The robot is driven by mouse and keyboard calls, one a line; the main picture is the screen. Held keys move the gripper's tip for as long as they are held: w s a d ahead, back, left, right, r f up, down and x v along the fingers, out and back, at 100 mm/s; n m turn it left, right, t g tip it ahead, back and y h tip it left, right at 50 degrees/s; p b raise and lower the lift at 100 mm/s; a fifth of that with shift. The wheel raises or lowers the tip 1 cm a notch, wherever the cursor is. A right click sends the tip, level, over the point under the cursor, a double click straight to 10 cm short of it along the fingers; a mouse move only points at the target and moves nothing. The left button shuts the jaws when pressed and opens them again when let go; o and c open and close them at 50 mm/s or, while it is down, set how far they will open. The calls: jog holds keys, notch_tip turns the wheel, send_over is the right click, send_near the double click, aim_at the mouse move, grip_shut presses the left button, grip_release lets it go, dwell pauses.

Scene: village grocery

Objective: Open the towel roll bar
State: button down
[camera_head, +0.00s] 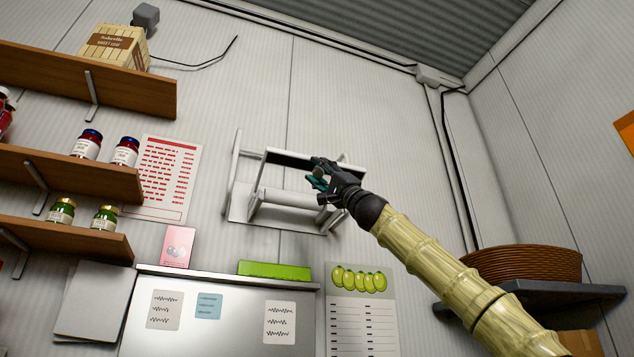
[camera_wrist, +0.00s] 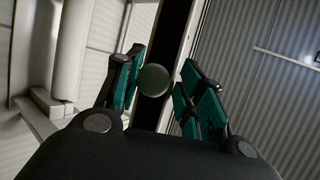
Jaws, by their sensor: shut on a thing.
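The white towel roll holder (camera_head: 240,180) is fixed to the wall. A long dark bar (camera_head: 288,159) runs along its upper front, and a pale roll or tube (camera_head: 288,198) lies lower in it. My gripper (camera_head: 321,173) is at the right part of the dark bar. In the wrist view, a round grey-green knob (camera_wrist: 153,80) sits between my two teal finger pads, in front of the dark bar (camera_wrist: 180,30). My gripper is shut on this knob. The pale roll (camera_wrist: 72,45) shows left of the fingers.
Wooden shelves (camera_head: 75,182) with jars stand at the left. Below the holder is a metal cabinet (camera_head: 235,310) with a green packet (camera_head: 275,270) on top. A dark shelf with a wicker basket (camera_head: 525,262) is at the lower right. The wall right of the holder is clear.

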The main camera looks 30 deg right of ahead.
jog(key=c, duration=2.2)
grip_release()
jog(key=shift+h, duration=0.3)
jog(key=shift+w+f+b, duration=0.1)
jog(key=shift+f+b, duration=1.25)
jog(key=shift+f, duration=0.9)
jog(key=o, duration=1.1)
jog(key=shift+w+f, duration=0.1)
jog(key=shift+w, duration=0.15)
jog(key=shift+s+d, duration=0.1)
